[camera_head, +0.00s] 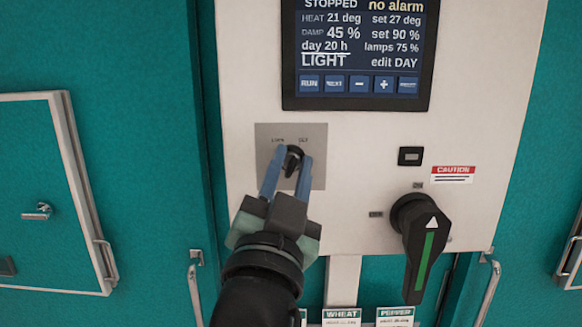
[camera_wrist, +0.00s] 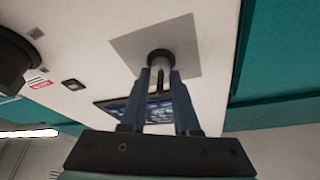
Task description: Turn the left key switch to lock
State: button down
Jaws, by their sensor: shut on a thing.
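The left key switch (camera_head: 293,155) is a small dark knob on a grey square plate (camera_head: 313,172) on the white control panel. Small labels above it appear to read LOCK on the left and SET on the right. My gripper (camera_head: 289,168) has its two blue fingers on either side of the key, shut on it. In the wrist view the key switch (camera_wrist: 160,60) shows as a round barrel at the fingertips, with the gripper (camera_wrist: 160,78) closed around its key. The fingers partly hide the key, so its exact angle is hard to tell.
A display (camera_head: 358,50) reading STOPPED and LIGHT is above the plate. A large black rotary handle (camera_head: 421,240) with a green stripe projects at the right, below a caution label (camera_head: 453,174) and a small black square (camera_head: 411,156). Teal doors flank the panel.

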jog(key=n+y, duration=0.1)
jog(key=n, duration=0.1)
jog(key=n+t+y, duration=0.1)
jog(key=n, duration=0.1)
jog(key=shift+d+r+n+y, duration=0.1)
jog(key=shift+n+y, duration=0.2)
jog(key=shift+n, duration=0.1)
jog(key=n+y, duration=0.2)
jog(key=n, duration=0.2)
jog(key=shift+b, duration=0.4)
jog(key=n+y+b, duration=0.2)
jog(key=n, duration=0.2)
jog(key=shift+n, duration=0.3)
jog(key=shift+n+g+y+b, duration=0.5)
jog(key=shift+n+y+b, duration=0.2)
jog(key=shift+n, duration=0.5)
